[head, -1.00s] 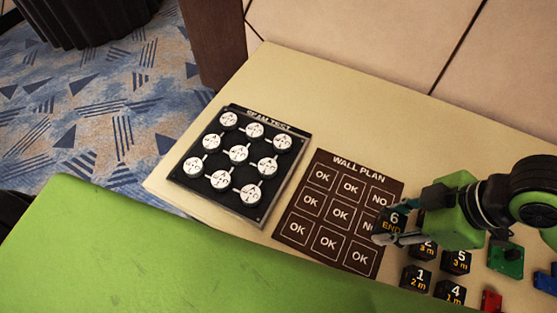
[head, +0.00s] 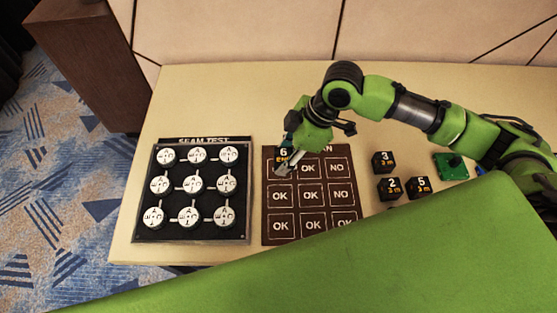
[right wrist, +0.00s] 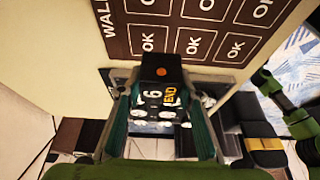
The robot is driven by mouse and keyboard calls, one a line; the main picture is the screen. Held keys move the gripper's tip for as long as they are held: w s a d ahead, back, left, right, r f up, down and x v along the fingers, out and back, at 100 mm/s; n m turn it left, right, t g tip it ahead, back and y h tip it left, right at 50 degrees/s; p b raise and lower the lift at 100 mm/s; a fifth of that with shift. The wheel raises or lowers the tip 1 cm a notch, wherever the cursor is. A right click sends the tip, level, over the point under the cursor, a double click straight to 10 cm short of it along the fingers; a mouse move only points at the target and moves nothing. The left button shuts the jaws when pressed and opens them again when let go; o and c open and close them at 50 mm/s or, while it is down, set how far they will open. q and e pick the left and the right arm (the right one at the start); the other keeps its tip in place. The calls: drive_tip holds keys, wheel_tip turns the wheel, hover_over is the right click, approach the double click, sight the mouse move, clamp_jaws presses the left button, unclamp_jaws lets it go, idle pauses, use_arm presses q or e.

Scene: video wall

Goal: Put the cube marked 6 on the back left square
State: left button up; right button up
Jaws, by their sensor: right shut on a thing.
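The black cube marked 6 (head: 283,153) is held between the fingers of my right gripper (head: 287,165). The cube also shows in the right wrist view (right wrist: 161,95), its 6 and yellow END lettering turned sideways. In the head view the cube and gripper overlap the back left corner of the brown wall plan (head: 296,210), covering most of the back left square and part of the title. The cube seems to be above the plan; whether it touches is unclear. The other squares show OK or NO and carry no cube. My left gripper is out of view.
Left of the plan is the black seam test board (head: 245,200) with several white discs. A large green surface (head: 400,265) covers the front.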

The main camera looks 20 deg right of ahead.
sight(280, 156)
drive_tip(key=w+f, duration=0.2)
drive_tip(key=shift+w+a+f, duration=0.15)
drive_tip(key=shift+f, duration=0.25)
wheel_tip(280, 156, down, 3)
drive_tip(key=shift+w+f+p, duration=0.1)
drive_tip(key=shift+f+p, duration=0.05)
drive_tip(key=shift+p, duration=0.15)
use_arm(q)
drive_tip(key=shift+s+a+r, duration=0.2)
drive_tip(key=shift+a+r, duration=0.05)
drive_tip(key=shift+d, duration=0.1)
use_arm(e)
drive_tip(key=shift+f, duration=0.1)
drive_tip(key=o, duration=1.1)
drive_tip(key=shift+o, duration=0.2)
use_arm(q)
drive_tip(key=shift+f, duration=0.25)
use_arm(e)
drive_tip(key=v, duration=1.2)
drive_tip(key=shift+r, duration=0.25)
